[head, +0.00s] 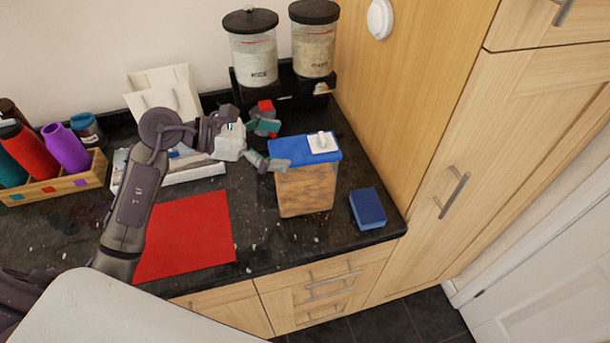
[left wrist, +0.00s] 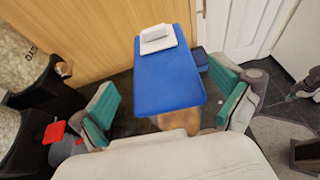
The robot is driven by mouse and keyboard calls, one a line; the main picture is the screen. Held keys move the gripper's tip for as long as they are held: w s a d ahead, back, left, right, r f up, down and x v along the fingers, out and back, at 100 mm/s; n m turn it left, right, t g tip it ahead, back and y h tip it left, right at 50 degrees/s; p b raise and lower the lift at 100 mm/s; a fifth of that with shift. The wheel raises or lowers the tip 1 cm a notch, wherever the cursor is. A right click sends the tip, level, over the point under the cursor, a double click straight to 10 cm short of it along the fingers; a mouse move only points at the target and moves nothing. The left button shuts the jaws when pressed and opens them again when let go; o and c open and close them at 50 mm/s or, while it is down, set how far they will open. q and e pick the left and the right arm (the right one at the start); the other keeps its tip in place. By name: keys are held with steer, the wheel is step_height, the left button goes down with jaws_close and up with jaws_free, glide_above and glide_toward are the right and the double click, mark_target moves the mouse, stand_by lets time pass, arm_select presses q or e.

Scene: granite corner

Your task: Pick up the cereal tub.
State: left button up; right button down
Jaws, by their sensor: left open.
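The cereal tub (head: 306,190) is a clear box with brown cereal and a blue lid with a white flip tab. It stands upright on the dark granite counter. In the left wrist view its blue lid (left wrist: 170,80) fills the middle. My left gripper (head: 277,146) is open at the tub's left upper side, its teal-padded fingers apart. In the left wrist view the fingers of my left gripper (left wrist: 170,108) lie to either side of the lid's near part, with nothing held. A small grey part at the right edge there seems to be my right gripper (left wrist: 303,86), too small to read.
A blue block (head: 368,208) lies right of the tub. A red mat (head: 187,236) lies to the left. Two canisters (head: 253,55) (head: 315,45) stand on a black rack behind. A tall wooden cabinet (head: 420,120) bounds the right. A bottle crate (head: 55,185) is far left.

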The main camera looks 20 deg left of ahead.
mark_target(301, 148)
arm_select(q)
steer(key=d+p, duration=0.1)
steer(key=w+d+p, duration=0.1)
steer(key=shift+d+f+p, duration=0.2)
steer(key=shift+p, duration=0.1)
steer(key=shift+p+x, duration=0.35)
steer(key=shift+x, duration=0.75)
steer(key=shift+w+d+f, duration=0.15)
steer(key=shift+f, duration=0.15)
steer(key=shift+c, duration=0.7)
steer(key=shift+f, duration=0.1)
steer(key=c, duration=1.6)
arm_select(e)
steer(key=r, duration=0.1)
steer(key=w+r, duration=0.1)
steer(key=r, duration=0.1)
steer(key=shift+w+r, duration=0.25)
steer(key=shift+w, duration=0.1)
